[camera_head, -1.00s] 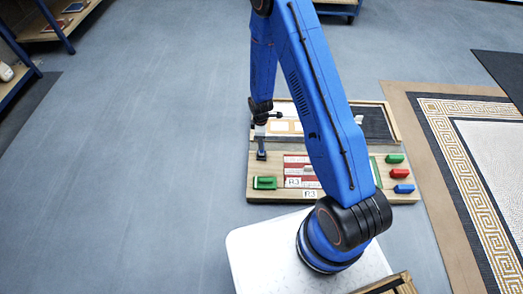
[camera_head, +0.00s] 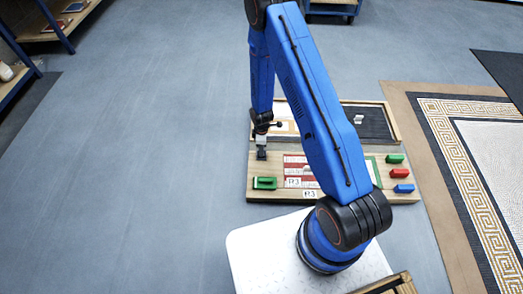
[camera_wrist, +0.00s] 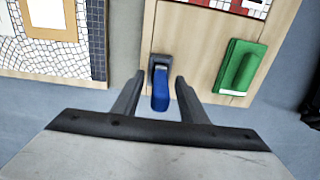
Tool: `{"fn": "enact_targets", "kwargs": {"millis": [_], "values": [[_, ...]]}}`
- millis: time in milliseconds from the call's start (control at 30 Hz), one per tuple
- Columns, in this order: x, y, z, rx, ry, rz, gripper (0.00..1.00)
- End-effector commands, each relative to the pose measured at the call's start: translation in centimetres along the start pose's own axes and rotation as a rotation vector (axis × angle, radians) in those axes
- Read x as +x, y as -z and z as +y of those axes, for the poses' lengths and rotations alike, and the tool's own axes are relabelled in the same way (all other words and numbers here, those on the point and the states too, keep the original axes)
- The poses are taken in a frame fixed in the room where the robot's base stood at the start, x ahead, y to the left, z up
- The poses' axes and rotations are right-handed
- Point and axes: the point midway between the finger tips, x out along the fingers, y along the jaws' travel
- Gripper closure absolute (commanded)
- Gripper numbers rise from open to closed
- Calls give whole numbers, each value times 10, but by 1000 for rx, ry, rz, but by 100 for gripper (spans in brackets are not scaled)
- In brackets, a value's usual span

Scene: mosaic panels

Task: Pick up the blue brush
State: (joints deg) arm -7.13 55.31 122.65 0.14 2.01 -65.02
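The blue brush (camera_wrist: 160,92) has a blue handle and a dark grey end, and it sits at the edge of a light wooden board (camera_wrist: 200,62). My gripper (camera_wrist: 159,76) is open, with one finger on each side of the brush in the wrist view. Gaps show between the fingers and the brush, so it is not clamped. In the head view my gripper (camera_head: 261,146) points down over the board's back left corner and hides most of the brush.
A green-handled tool (camera_head: 264,183) lies on the board near the brush. Green (camera_head: 394,159), red (camera_head: 400,174) and blue (camera_head: 403,188) tools line its right end. A framed mosaic panel (camera_head: 376,122) lies behind the board. The floor to the left is clear.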

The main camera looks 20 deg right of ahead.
Motion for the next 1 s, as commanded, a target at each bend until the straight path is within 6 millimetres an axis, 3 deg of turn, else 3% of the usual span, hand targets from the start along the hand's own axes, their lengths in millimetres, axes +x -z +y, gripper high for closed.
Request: {"fn": "enact_targets", "kwargs": {"millis": [33,167,200,567,1000], "values": [[0,0,0,0,0,0,66],[0,0,0,0,0,0,97],[0,0,0,0,0,0,100],[-4,0,0,0,0,0,100],[-65,0,0,0,-2,1,100]]}}
